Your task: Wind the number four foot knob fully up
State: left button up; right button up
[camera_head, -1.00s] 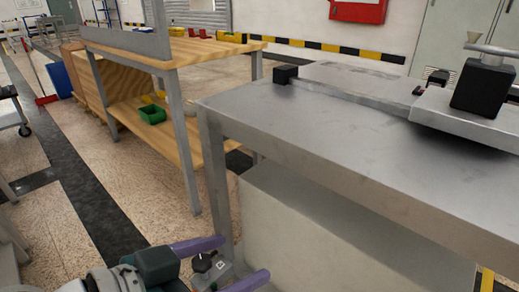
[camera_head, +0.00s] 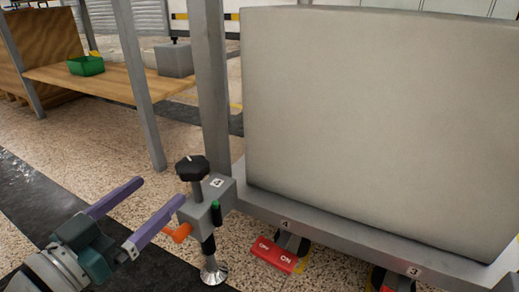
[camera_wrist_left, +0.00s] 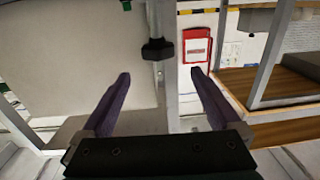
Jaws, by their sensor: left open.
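The number four foot has a black knob (camera_head: 192,168) on top of a grey threaded stem, above a grey block (camera_head: 205,207) with a label that seems to read 4. A round metal foot pad (camera_head: 213,273) is at the floor below. My left gripper (camera_head: 158,203) is open and empty, to the lower left of the knob, its purple fingers pointing towards the foot. The knob also shows in the left wrist view (camera_wrist_left: 157,49), ahead of and above the gap between the open fingers (camera_wrist_left: 160,85), apart from both. My right gripper is out of view.
An orange handle (camera_head: 178,233) sticks out from the foot block. A red ON pedal (camera_head: 275,254) is at the caster by the frame label 4. A large pale box (camera_head: 380,120) stands on the lower frame. Open floor lies left.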

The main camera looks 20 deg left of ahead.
aim_at(192, 162)
pick_arm(q)
jog(key=w+b, duration=0.1)
jog(key=w, duration=0.2)
jog(key=w+b, duration=0.2)
jog(key=w, duration=0.1)
jog(key=w+b, duration=0.1)
jog(key=w, duration=0.2)
jog(key=shift+d+f+b, duration=0.3)
jog(key=shift+b, duration=0.05)
jog(key=shift+w+r, duration=0.15)
jog(key=shift+w, duration=0.45)
